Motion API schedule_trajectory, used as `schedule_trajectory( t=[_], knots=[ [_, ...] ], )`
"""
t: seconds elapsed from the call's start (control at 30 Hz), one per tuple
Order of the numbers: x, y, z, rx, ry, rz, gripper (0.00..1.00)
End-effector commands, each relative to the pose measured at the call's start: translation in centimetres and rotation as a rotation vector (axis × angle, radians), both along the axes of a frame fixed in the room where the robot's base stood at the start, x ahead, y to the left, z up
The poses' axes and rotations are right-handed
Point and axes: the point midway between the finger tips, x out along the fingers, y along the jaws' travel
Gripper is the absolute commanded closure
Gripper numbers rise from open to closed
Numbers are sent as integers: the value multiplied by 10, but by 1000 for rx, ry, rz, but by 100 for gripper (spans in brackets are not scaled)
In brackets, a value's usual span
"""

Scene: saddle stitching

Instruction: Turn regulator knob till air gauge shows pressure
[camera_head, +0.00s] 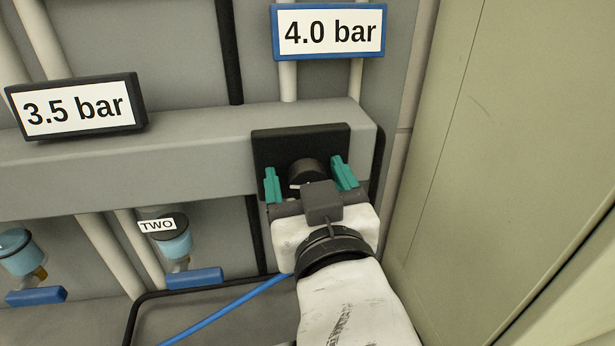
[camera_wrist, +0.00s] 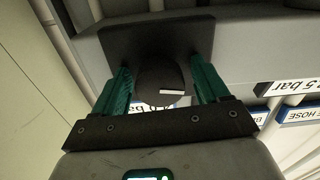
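The regulator knob (camera_head: 307,168) is a round black knob on a square black plate (camera_head: 270,148), fixed to the grey rail below the "4.0 bar" sign. In the wrist view the knob (camera_wrist: 158,78) carries a short white mark on its face. My gripper (camera_head: 304,165) is at the knob, with one teal finger on either side of it. The fingers stand apart with gaps beside the knob in the head view; the wrist view shows my gripper (camera_wrist: 160,66) around it too. No air gauge face is visible in either view.
A blue-framed "4.0 bar" sign (camera_head: 329,32) is above, a black-framed "3.5 bar" sign (camera_head: 77,106) at left. A bowl labelled "TWO" (camera_head: 165,235) hangs below the rail with a blue lever (camera_head: 194,278). A blue hose (camera_head: 225,307) runs below. A beige panel (camera_head: 500,130) closes the right side.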

Motion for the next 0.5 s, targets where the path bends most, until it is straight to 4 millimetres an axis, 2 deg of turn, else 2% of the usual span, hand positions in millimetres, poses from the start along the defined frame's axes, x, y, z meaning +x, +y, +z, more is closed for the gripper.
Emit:
schedule_trajectory(
  t=[0.07, 0.5],
  knots=[
    [0, 0, 0, 0, 0, 0, 34],
    [0, 0, 0, 0, 0, 0, 76]
  ],
)
